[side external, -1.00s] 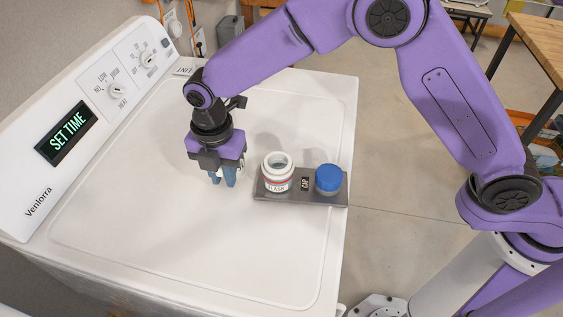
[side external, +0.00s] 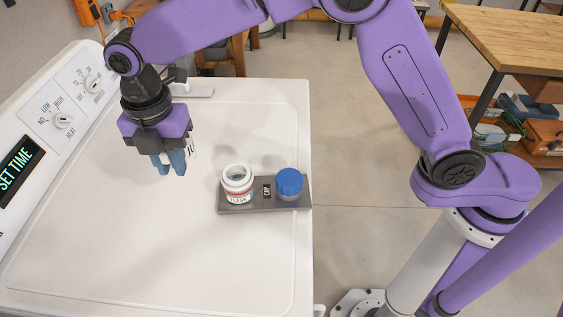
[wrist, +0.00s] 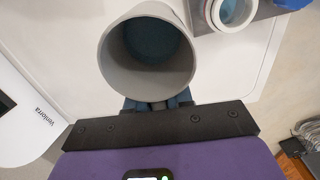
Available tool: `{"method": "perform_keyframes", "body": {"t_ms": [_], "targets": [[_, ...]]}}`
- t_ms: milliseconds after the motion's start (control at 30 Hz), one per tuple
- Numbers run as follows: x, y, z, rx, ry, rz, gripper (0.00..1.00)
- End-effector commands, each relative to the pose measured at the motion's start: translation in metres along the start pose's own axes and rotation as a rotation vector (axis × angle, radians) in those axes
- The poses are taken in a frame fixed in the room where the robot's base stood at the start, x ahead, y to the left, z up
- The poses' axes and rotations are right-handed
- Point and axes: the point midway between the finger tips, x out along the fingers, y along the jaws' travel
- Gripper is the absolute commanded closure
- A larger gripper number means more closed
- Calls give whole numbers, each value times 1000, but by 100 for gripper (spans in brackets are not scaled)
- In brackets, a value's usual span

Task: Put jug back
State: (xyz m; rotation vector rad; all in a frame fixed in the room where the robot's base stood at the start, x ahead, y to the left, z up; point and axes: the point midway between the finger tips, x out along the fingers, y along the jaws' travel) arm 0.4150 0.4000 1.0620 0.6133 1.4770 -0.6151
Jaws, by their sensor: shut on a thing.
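The jug (wrist: 147,55) is a pale grey, round, open-topped vessel seen from above in the wrist view. Its inside looks dark blue-green towards the bottom. My gripper (side external: 169,167) is shut on the jug's near side, and the fingers also show against its wall in the wrist view (wrist: 158,103). In the side view the jug is mostly hidden behind the fingers; only a white, marked sliver (side external: 191,146) shows. The gripper is above the white appliance top, left of the flask.
A white flask (side external: 238,184) with a red-banded label and a blue cap (side external: 289,182) stand on a dark grey tray (side external: 262,203) at the appliance's right edge. The control panel (side external: 62,120) rises at the left. The front of the top (side external: 150,250) is clear.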

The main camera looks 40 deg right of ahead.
Motion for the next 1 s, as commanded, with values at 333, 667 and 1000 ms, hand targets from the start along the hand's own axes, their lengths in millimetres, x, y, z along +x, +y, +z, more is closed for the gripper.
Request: {"method": "perform_keyframes", "body": {"t_ms": [333, 667, 1000], "targets": [[-59, 1, 0, 0, 0, 2, 100], [-80, -14, 14, 95, 0, 0, 100], [-92, -53, 46, 341, 0, -1, 100]]}}
